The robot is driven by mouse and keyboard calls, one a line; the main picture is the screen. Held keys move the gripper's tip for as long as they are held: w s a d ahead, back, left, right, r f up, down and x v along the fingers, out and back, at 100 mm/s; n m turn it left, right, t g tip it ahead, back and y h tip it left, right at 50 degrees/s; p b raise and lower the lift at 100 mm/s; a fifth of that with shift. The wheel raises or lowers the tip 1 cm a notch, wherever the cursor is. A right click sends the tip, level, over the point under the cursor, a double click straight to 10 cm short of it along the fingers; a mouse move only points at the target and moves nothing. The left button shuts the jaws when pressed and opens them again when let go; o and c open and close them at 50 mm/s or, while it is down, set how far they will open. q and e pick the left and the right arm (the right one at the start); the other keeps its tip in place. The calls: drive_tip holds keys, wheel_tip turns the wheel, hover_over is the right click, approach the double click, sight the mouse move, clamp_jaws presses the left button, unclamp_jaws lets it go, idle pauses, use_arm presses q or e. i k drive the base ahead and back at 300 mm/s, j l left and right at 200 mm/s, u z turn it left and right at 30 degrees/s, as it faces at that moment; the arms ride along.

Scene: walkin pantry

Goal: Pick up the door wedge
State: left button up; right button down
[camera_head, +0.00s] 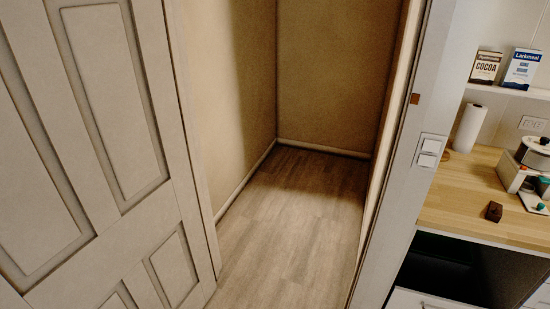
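A small dark brown block (494,211), which looks like the door wedge, sits on the wooden counter (455,205) at the right. It lies near the counter's front edge, with bare wood around it. Neither of my grippers is in view.
A white panelled door (105,125) fills the left. A doorway opens onto bare wooden floor (290,215). A paper roll (469,127) and an appliance (528,165) stand on the counter; cocoa (486,67) and another box (521,69) stand above.

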sight(494, 211)
drive_tip(key=z, duration=1.5)
